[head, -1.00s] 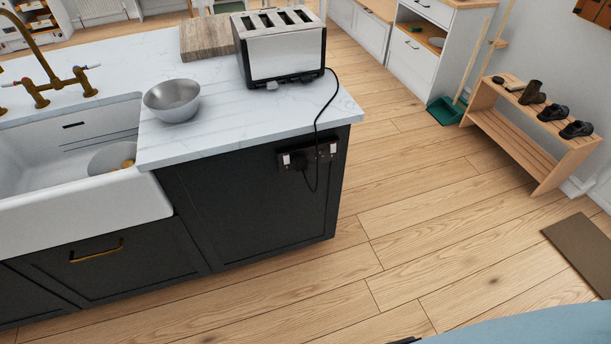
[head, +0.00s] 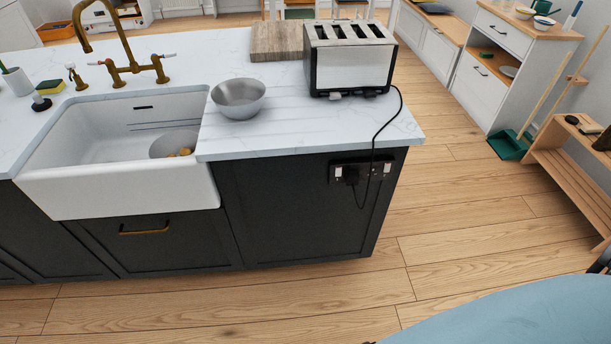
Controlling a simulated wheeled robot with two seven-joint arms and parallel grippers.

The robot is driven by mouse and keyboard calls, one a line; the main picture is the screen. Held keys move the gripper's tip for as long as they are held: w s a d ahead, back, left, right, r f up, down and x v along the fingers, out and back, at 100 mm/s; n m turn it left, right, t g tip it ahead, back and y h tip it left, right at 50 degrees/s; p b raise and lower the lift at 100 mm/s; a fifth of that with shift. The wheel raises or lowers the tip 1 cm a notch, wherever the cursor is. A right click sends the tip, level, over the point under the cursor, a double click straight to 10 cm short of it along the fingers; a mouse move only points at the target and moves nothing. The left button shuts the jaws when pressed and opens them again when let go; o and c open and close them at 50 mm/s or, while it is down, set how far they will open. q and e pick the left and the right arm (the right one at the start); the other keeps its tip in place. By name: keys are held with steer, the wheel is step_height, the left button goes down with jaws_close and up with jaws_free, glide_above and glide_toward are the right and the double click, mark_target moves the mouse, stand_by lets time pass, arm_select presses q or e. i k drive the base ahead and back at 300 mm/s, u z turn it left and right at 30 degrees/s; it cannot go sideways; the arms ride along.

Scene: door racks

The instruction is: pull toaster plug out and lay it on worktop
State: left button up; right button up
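The silver and black toaster (head: 350,62) stands on the white marbled worktop (head: 300,135) near its right end. Its black cord (head: 374,140) hangs over the front edge and loops below a dark double socket (head: 375,171) on the island's dark panel. Neither of my grippers shows in the head view.
A metal bowl (head: 238,98) and a wooden board (head: 282,41) share the worktop. The white sink (head: 120,190) lies left. A pale blue surface (head: 510,315), which I cannot identify, fills the lower right. Wooden floor (head: 300,300) before the island is clear.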

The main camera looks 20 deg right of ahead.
mark_target(353, 178)
steer(key=u, duration=0.15)
steer(key=i, duration=0.85)
steer(key=z, duration=1.45)
